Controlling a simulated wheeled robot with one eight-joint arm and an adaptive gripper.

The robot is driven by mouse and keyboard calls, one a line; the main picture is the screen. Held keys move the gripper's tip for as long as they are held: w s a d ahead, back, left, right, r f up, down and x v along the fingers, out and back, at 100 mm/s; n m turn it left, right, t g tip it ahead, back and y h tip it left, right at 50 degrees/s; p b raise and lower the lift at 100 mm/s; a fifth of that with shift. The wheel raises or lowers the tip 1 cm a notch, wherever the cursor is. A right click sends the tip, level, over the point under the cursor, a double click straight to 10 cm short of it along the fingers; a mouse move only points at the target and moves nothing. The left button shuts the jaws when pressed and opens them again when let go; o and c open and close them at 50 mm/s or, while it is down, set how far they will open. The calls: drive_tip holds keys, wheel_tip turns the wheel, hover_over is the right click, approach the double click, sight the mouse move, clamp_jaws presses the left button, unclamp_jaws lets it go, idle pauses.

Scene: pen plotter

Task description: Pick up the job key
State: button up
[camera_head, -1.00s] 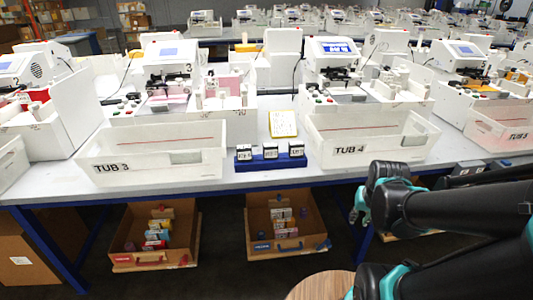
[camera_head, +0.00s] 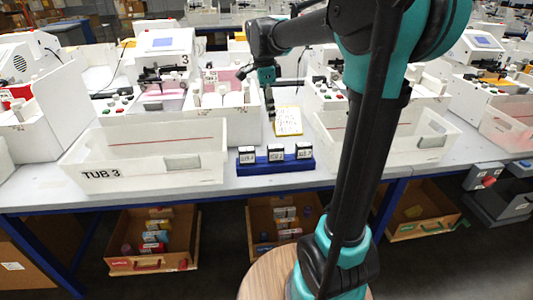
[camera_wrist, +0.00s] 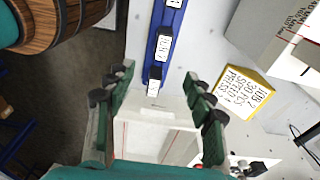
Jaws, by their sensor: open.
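The job keys are small dark blocks with white printed labels. In the head view three sit side by side in a blue rack (camera_head: 275,167) at the table's front edge: a left key (camera_head: 247,155), a middle key (camera_head: 276,152) and a right key (camera_head: 304,151). The wrist view shows the blue rack (camera_wrist: 151,50) with a key (camera_wrist: 163,46) and an end key (camera_wrist: 154,82); their print is too small to read surely. My gripper (camera_wrist: 155,101) is open and empty, its fingers apart. In the head view my gripper (camera_head: 269,103) hangs above the table behind the rack.
A white tub marked TUB 3 (camera_head: 142,176) stands left of the rack, another tub (camera_head: 415,150) right. Machines stand behind.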

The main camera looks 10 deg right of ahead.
approach(276, 146)
drive_tip(key=f, duration=0.5)
drive_tip(key=shift+s+d+f, duration=0.1)
drive_tip(key=shift+s+f, duration=0.05)
drive_tip(key=shift+s, duration=0.25)
drive_tip(key=f, duration=0.4)
drive_tip(key=shift+w+d, duration=0.4)
drive_tip(key=shift+d+f, duration=0.1)
drive_tip(key=shift+f, duration=0.4)
drive_tip(key=c, duration=1.2)
